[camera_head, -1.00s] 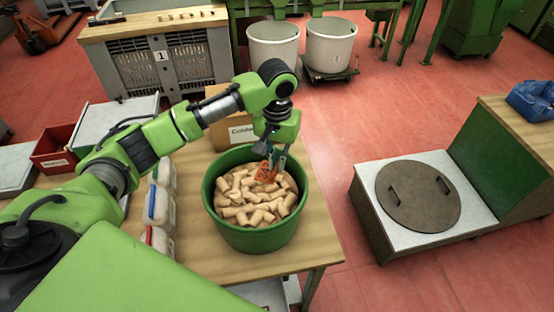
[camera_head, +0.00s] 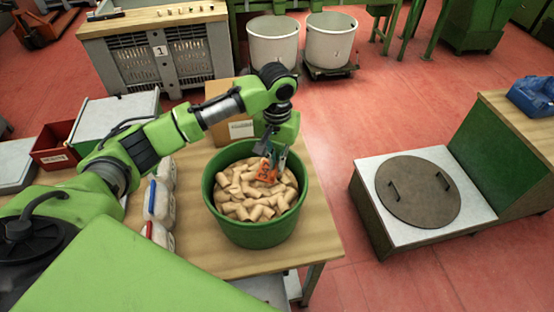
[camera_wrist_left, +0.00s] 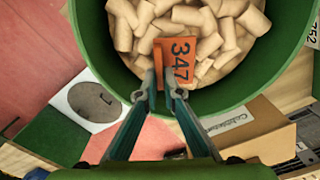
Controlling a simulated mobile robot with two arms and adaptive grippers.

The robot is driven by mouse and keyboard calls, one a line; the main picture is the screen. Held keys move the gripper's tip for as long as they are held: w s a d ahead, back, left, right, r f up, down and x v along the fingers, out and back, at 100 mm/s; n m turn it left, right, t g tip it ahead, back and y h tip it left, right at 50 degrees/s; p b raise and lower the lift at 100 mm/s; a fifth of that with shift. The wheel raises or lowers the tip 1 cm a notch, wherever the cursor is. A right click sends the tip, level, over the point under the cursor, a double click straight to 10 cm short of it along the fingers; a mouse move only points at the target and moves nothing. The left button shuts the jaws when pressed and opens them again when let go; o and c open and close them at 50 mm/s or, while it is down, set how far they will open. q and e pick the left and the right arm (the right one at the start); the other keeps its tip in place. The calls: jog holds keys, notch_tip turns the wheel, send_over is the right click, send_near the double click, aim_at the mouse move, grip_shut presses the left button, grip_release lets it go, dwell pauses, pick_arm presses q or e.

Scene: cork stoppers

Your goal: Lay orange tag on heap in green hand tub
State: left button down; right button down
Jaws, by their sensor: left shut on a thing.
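The green hand tub (camera_head: 258,233) stands on the wooden table, filled with a heap of cork stoppers (camera_head: 245,200). My left gripper (camera_head: 269,165) is over the back right part of the tub, pointing down. It is shut on the orange tag (camera_head: 266,172), which hangs close above or against the corks; I cannot tell whether it touches them. In the left wrist view the tag (camera_wrist_left: 178,60) shows the number 347 between the fingertips (camera_wrist_left: 163,88), with corks behind it and the tub's rim (camera_wrist_left: 222,112) nearer the gripper. My right gripper is not in view.
A cardboard box (camera_head: 225,100) stands behind the tub. White containers with coloured handles (camera_head: 160,200) stand left of it. A red bin (camera_head: 55,148) is at the far left. Open red floor lies right of the table, then a low platform with a round lid (camera_head: 418,194).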

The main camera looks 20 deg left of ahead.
pick_arm(q)
jog(key=shift+f, duration=1.2)
jog(key=c, duration=2.1)
grip_release()
jog(key=shift+c, duration=0.2)
jog(key=shift+r, duration=0.1)
notch_tip(320, 180, up, 12)
